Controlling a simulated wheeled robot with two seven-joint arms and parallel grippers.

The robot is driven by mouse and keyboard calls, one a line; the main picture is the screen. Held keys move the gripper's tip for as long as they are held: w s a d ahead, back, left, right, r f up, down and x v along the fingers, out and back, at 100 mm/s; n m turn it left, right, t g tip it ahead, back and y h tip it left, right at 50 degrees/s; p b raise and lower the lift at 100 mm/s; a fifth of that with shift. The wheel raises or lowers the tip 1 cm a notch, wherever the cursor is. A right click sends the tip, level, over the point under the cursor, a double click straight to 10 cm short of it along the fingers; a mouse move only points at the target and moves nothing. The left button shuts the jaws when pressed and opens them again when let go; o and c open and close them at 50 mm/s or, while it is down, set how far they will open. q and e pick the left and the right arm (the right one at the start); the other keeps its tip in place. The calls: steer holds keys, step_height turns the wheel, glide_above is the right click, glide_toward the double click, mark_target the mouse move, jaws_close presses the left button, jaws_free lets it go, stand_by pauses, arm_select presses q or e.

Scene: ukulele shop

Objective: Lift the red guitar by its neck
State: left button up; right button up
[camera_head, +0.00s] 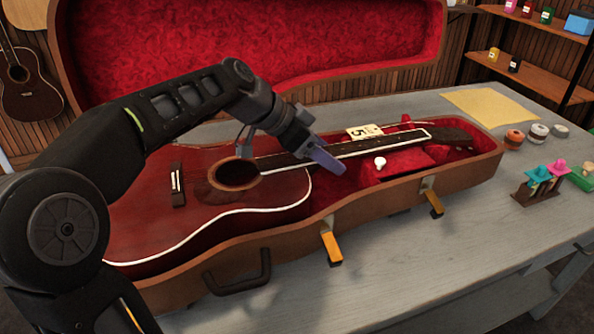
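The red guitar (230,217) lies face up in an open brown case with red lining. Its dark neck (378,146) runs to the right across the case, and the headstock rests near the right end. My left gripper (332,165) is over the body end of the neck, pointing down to the right. One finger shows in front of the neck's near edge. The other finger is not clearly visible, so I cannot tell whether the gripper is open, shut or touching the neck. My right gripper is not in view.
The open case (470,178) has its lid raised behind, a handle and orange latches in front. A small tag (364,131) and a white knob (380,162) are by the neck. A yellow cloth (492,105), round tins (538,132) and a small rack (537,187) stand on the grey table.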

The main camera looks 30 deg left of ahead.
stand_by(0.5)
arm_select(q)
jaws_close()
stand_by(0.5)
steer(key=shift+r, duration=0.2)
stand_by(0.3)
